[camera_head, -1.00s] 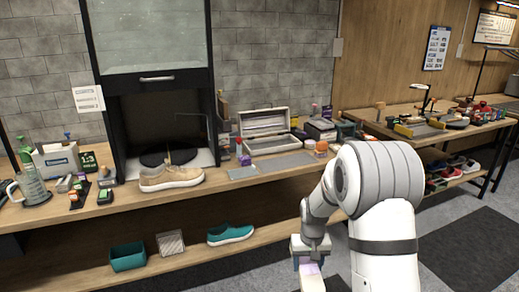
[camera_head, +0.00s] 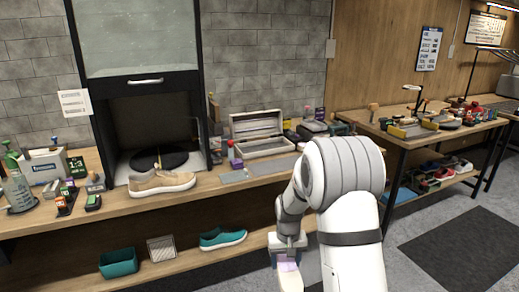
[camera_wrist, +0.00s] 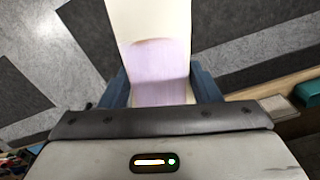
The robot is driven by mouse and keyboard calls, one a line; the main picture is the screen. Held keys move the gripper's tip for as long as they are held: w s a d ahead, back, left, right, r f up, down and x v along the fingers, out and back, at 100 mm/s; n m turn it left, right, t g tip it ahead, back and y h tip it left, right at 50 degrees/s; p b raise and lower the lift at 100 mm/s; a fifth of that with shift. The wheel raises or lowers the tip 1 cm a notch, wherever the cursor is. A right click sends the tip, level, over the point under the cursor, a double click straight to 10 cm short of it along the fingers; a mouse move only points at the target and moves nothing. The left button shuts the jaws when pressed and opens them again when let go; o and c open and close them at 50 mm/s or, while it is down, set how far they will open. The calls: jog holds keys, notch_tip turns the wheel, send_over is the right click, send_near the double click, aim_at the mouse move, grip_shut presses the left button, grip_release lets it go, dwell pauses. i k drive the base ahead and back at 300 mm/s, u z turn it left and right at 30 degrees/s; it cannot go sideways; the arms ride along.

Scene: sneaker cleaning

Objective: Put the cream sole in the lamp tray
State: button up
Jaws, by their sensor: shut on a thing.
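My gripper (camera_head: 287,262) is low at the front of the bench in the head view, over the floor. It is shut on a flat cream sole (camera_head: 290,283) with a pale purple patch. In the wrist view the cream sole (camera_wrist: 160,22) lies between the blue fingers of my gripper (camera_wrist: 163,88), with the purple patch near the fingers. The sole's far end is cut off by the frame. I cannot tell which thing is the lamp tray; a desk lamp (camera_head: 418,92) stands on the right bench, with a yellow-and-grey thing (camera_head: 410,131) below it.
A beige sneaker (camera_head: 161,182) stands on the left bench before a dark cabinet (camera_head: 143,120). An open grey case (camera_head: 262,146) is to its right. The lower shelf holds a teal bin (camera_head: 118,263), a wire basket (camera_head: 162,249) and a teal shoe (camera_head: 223,239).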

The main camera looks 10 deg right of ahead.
aim_at(264, 149)
jog(key=i, duration=0.9)
